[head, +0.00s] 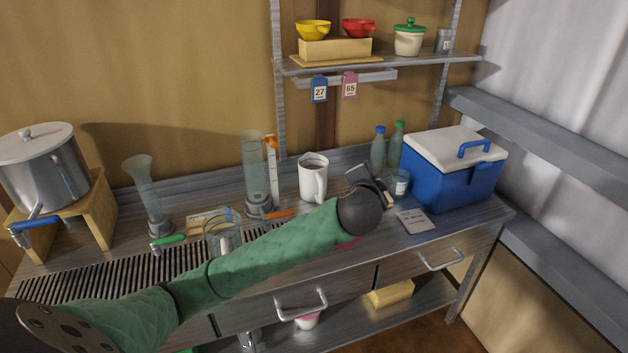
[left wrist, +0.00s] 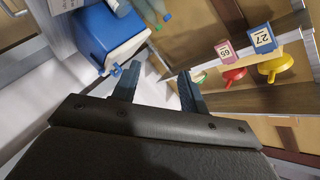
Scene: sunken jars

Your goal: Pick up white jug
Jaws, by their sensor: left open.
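The white jug (head: 312,180) stands upright on the workbench, near its middle, with its handle facing front right. It looks dark inside. My left gripper (head: 372,182) is just right of the jug and apart from it, at the end of the green-sleeved arm that crosses in front of the bench. In the left wrist view my left gripper (left wrist: 158,86) has its two fingers spread, with nothing between them. I cannot make out the jug in that view. My right gripper is not in view.
A blue cooler (head: 452,178) and two bottles (head: 378,150) stand right of my left gripper, with a small cup (head: 399,184) close by. A tall glass cylinder (head: 254,170) stands left of the jug. A shelf (head: 430,62) with funnels hangs above.

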